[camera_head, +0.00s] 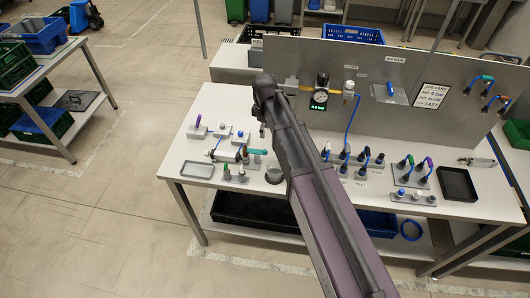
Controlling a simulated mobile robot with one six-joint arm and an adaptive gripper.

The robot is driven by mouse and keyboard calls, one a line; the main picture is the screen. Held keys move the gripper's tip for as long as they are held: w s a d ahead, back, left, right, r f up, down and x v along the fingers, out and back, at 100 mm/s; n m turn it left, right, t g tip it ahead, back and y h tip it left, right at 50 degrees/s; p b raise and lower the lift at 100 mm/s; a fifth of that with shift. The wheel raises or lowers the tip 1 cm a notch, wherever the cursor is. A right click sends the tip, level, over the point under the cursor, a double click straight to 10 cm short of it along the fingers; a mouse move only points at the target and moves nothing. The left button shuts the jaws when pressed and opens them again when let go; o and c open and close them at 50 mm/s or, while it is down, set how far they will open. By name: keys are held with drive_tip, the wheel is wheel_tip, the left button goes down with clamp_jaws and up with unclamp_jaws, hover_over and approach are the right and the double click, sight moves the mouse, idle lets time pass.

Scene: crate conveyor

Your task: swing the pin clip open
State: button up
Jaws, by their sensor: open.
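I cannot pick out the pin clip for certain at this size. A small fixture with a cylinder (228,155) and a teal-green piece (258,151) stands at the left front of the workbench (205,108). Another small metal fixture (478,161) lies near the bench's right end. My dark purple arm (322,205) reaches up across the middle of the bench and bends at its top. My gripper does not show; the arm appears to hide it. The part of the bench behind the arm is hidden.
An upright grey panel (290,57) along the back carries a gauge (321,82), blue hoses and a job card (431,96). Small connector blocks (353,160) stand right of the arm. A grey tray (198,170) and black tray (458,184) lie at the bench ends.

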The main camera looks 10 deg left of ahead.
sight(265, 150)
drive_tip(key=shift+f+b, duration=5.4)
drive_tip(key=shift+f, duration=0.3)
clamp_jaws()
